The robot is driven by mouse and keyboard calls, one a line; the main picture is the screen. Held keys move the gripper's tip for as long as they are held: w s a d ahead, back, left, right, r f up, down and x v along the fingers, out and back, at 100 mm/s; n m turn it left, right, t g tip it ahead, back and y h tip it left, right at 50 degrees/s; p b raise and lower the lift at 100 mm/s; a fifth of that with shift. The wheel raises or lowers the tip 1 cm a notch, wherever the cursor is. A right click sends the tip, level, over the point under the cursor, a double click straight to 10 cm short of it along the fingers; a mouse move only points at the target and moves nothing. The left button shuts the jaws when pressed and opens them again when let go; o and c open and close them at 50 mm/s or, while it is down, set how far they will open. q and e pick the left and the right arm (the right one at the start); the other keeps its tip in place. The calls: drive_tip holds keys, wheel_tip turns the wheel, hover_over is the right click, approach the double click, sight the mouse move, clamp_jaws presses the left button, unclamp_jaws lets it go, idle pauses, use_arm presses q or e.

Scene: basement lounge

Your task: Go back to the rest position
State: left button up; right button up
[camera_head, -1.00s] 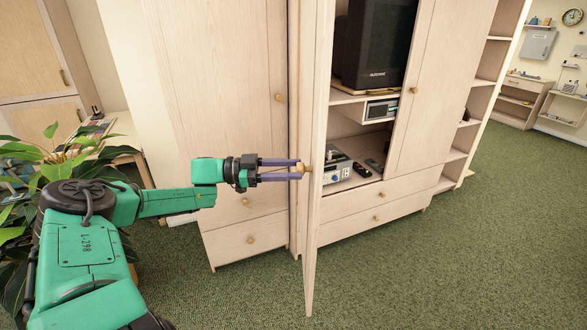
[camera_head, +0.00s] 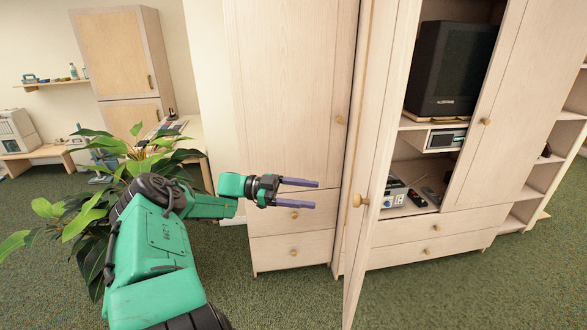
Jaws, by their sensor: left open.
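My left gripper (camera_head: 316,194) is open and empty, with its two purple fingers pointing right. It is in front of the drawers of the closed tall cabinet (camera_head: 290,90). An open cabinet door (camera_head: 376,160) stands edge-on to its right, with a round wooden knob (camera_head: 359,201). The fingertips are apart from this knob, with a clear gap between them. My green left arm (camera_head: 160,245) comes in from the lower left. My right gripper is not in view.
A leafy plant (camera_head: 75,215) stands close to the left arm. The open compartment holds a television (camera_head: 452,70) and a grey device (camera_head: 394,193). A low table (camera_head: 196,145) is behind the plant. The green carpet (camera_head: 480,290) at the lower right is clear.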

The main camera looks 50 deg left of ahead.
use_arm(q)
drive_tip(key=v, duration=0.4)
drive_tip(key=shift+a+f+b, duration=0.1)
drive_tip(key=shift+b, duration=0.25)
